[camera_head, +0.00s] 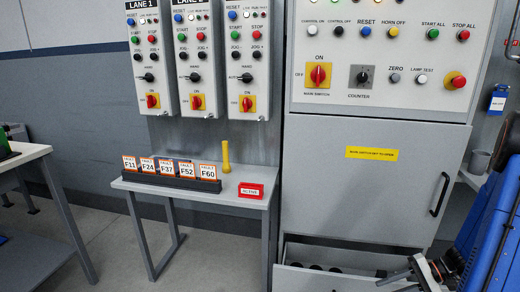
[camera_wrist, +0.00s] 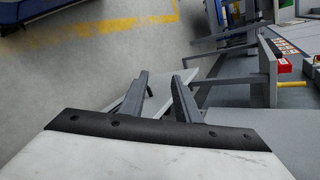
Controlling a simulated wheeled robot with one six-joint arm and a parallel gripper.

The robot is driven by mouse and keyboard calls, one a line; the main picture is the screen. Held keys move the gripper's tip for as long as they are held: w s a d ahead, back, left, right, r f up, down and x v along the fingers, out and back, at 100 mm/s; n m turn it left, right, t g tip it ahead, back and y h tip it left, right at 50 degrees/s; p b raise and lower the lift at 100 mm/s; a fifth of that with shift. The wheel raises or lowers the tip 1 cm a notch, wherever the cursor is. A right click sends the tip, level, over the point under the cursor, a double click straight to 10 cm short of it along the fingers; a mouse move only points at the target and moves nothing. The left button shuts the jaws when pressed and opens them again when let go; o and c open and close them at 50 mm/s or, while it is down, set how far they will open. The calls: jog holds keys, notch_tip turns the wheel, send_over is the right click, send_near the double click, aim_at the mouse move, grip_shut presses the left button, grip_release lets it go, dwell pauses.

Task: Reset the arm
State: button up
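My gripper (camera_wrist: 162,80) shows in the wrist view with its two grey fingers apart and nothing held between them. A light grey panel shows behind the fingers. In the head view my gripper (camera_head: 396,277) is low at the bottom right, in front of the grey control cabinet (camera_head: 350,205) and close to the right end of its open bottom drawer (camera_head: 325,283). I cannot tell whether it touches the drawer. My blue arm stands at the right edge of the head view.
A small grey table (camera_head: 215,195) holds a rack of fault cards (camera_head: 165,180), a yellow cylinder (camera_head: 226,157) and a red sign (camera_head: 251,190). Lane panels (camera_head: 195,60) hang above it. A black cabinet handle (camera_head: 440,195) sticks out. Floor (camera_head: 120,245) is clear at left.

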jog(key=s+a+r+n+g+h, duration=0.1)
jog(key=s+a+r+n+h, duration=0.15)
jog(key=a+r, duration=0.4)
jog(key=s+a+r+n+g+h, duration=0.2)
jog(key=a+r+h, duration=0.1)
jog(key=a+r, duration=0.3)
jog(key=s+a+r+n+t+h, duration=0.1)
jog(key=s+a+r+t+h, duration=0.1)
jog(key=s+r, duration=0.4)
jog(key=s+a+r+n+t+h, duration=0.2)
jog(key=s+a+r+t+h, duration=0.1)
jog(key=s+r, duration=0.3)
jog(key=shift+a+r+t+h, duration=0.25)
jog(key=shift+r+t+h, duration=0.15)
jog(key=shift+h, duration=0.05)
jog(key=shift+d+n, duration=0.1)
jog(key=shift+n, duration=0.15)
dwell(0.4)
